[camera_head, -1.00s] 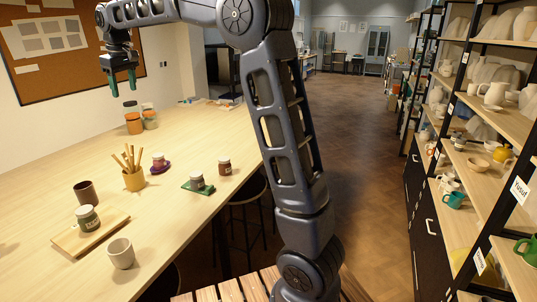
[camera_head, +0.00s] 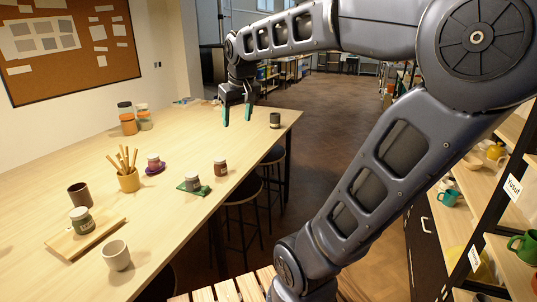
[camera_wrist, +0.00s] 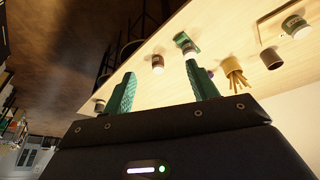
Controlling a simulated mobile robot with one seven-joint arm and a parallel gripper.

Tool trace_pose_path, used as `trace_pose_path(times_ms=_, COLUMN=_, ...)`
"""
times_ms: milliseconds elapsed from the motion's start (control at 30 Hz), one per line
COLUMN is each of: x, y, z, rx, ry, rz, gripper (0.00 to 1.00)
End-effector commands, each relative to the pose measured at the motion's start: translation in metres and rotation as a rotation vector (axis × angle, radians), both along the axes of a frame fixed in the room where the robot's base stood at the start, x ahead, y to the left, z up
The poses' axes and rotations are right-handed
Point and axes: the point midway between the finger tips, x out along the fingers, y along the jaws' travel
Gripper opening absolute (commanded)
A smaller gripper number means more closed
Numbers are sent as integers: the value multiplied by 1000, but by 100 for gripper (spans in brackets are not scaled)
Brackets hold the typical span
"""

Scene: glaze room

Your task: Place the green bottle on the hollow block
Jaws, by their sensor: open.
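My gripper (camera_head: 237,118) is open and empty, pointing down above the far right part of the table in the head view. Its two green fingers stand apart in the wrist view (camera_wrist: 161,74), with nothing between them. I cannot make out a clear green bottle or hollow block in either view. A small dark cup-like thing (camera_head: 275,120) stands near the table's far right corner, to the right of the fingers. A jar stands on a green mat (camera_head: 205,191) nearer the front.
The wooden table (camera_head: 185,140) also holds stacked jars (camera_head: 128,124), a pot of sticks (camera_head: 129,180), a brown jar (camera_head: 220,168), a dark cup (camera_head: 79,195), a pale cup (camera_head: 117,255) and a board (camera_head: 58,239) with a jar. Shelves (camera_head: 500,245) stand at the right.

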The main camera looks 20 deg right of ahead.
Motion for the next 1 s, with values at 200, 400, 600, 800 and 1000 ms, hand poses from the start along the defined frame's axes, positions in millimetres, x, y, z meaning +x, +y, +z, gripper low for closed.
trace_pose_path(times_ms=200, x=-64, y=-39, z=-49, rx=27, ry=-31, rz=-132, gripper=58)
trace_pose_path(times_ms=400, x=-97, y=-54, z=-82, rx=42, ry=-47, rz=-203, gripper=58)
trace_pose_path(times_ms=600, x=-105, y=-57, z=-91, rx=46, ry=-51, rz=-222, gripper=58)
trace_pose_path(times_ms=800, x=-105, y=-57, z=-90, rx=47, ry=-51, rz=-221, gripper=58)
trace_pose_path(times_ms=1000, x=-105, y=-57, z=-90, rx=47, ry=-51, rz=-221, gripper=58)
